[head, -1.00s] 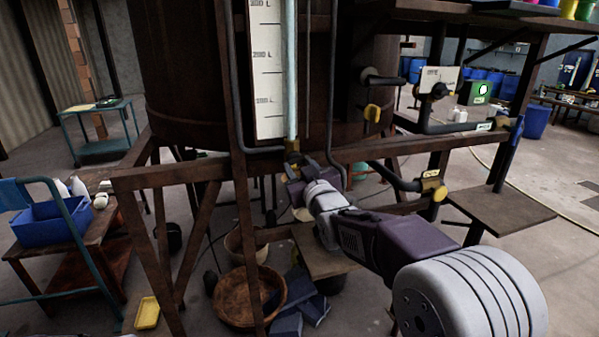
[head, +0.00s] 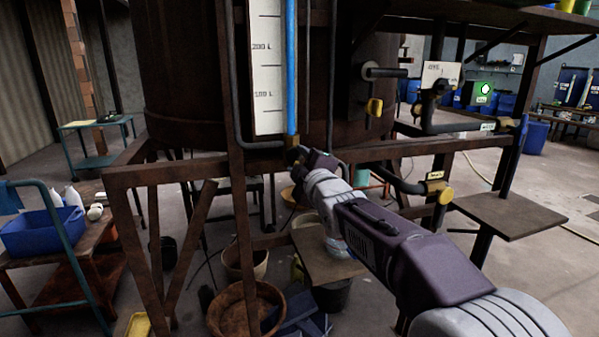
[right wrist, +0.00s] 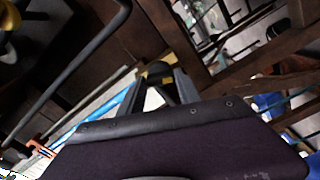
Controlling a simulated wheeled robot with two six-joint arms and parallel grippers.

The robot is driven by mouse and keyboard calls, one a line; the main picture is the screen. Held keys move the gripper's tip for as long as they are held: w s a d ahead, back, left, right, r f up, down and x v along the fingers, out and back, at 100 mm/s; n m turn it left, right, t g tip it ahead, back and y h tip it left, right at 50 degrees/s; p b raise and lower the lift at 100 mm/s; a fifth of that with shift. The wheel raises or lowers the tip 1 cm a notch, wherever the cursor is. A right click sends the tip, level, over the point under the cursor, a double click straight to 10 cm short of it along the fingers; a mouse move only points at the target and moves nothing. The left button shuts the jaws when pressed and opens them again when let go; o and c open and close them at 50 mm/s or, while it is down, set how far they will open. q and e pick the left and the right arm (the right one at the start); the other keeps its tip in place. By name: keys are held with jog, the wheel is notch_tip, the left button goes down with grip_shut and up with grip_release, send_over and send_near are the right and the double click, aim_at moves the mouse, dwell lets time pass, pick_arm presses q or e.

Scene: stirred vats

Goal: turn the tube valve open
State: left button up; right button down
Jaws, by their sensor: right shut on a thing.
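The tube valve (head: 293,141) sits at the foot of the sight tube (head: 291,70), beside the white scale board (head: 266,85) on the vat. The tube is bright blue. My right gripper (head: 299,154) is at the valve and shut on its handle, which the gripper and wrist mostly hide. In the right wrist view, the fingers (right wrist: 160,88) close around a dark piece (right wrist: 160,69), with the blue tube (right wrist: 105,118) running beside them. My left gripper is not in view.
The brown vat (head: 190,70) stands on a rusty frame whose beam (head: 185,169) runs close by my right gripper. Baskets (head: 245,310) stand on the floor below.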

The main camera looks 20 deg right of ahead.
jog(key=n+b, duration=0.1)
jog(key=n, duration=0.1)
jog(key=shift+f+n+b, duration=0.2)
jog(key=shift+n+b, duration=0.1)
jog(key=shift+b, duration=0.05)
jog(key=shift+r+n+b, duration=0.1)
jog(key=shift+n+b, duration=0.55)
jog(key=shift+n, duration=0.35)
jog(key=c, duration=0.8)
grip_release()
jog(key=shift+c, duration=0.2)
jog(key=shift+s+r, duration=0.1)
